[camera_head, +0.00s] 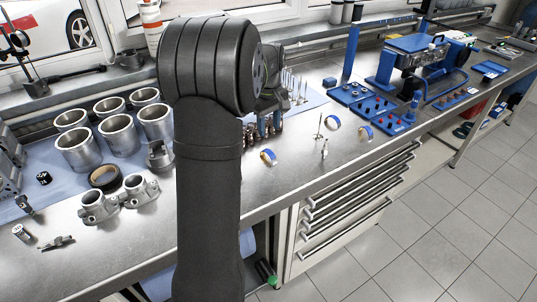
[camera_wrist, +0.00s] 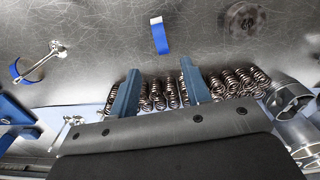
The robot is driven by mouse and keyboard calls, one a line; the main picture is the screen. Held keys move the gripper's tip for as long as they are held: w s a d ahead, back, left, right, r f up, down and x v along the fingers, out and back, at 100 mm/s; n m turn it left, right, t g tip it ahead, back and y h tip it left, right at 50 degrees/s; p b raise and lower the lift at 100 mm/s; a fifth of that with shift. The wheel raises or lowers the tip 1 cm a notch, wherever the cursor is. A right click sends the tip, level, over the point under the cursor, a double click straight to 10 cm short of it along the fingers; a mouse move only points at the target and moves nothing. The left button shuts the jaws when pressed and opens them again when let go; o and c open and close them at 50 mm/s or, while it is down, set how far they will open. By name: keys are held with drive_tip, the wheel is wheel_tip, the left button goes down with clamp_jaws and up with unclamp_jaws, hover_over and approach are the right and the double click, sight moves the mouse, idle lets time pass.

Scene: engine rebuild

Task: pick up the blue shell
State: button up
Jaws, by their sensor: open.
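A curved blue shell with a tan inner face (camera_head: 268,157) lies on the metal bench just in front of my gripper (camera_head: 270,130). A blue shell also shows in the wrist view (camera_wrist: 160,35), ahead of and between the fingertips. My gripper (camera_wrist: 159,67) is open, its two blue fingers apart with nothing between their tips. Two similar shells lie farther right in the head view, one upper (camera_head: 333,122) and one lower (camera_head: 366,132). In the wrist view, another blue shell (camera_wrist: 16,71) lies at the left. My arm hides part of the bench in the head view.
Coil springs (camera_wrist: 170,93) stand in rows around and behind the fingers. Metal cylinders (camera_wrist: 285,97) are close on the right. A metal rod-like part (camera_wrist: 40,62) lies left. Bare bench surrounds the near shell. A blue fixture (camera_head: 375,100) stands farther right.

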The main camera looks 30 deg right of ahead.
sight(269, 152)
drive_tip(key=f, duration=0.9)
drive_tip(key=shift+s+f, duration=0.2)
clamp_jaws()
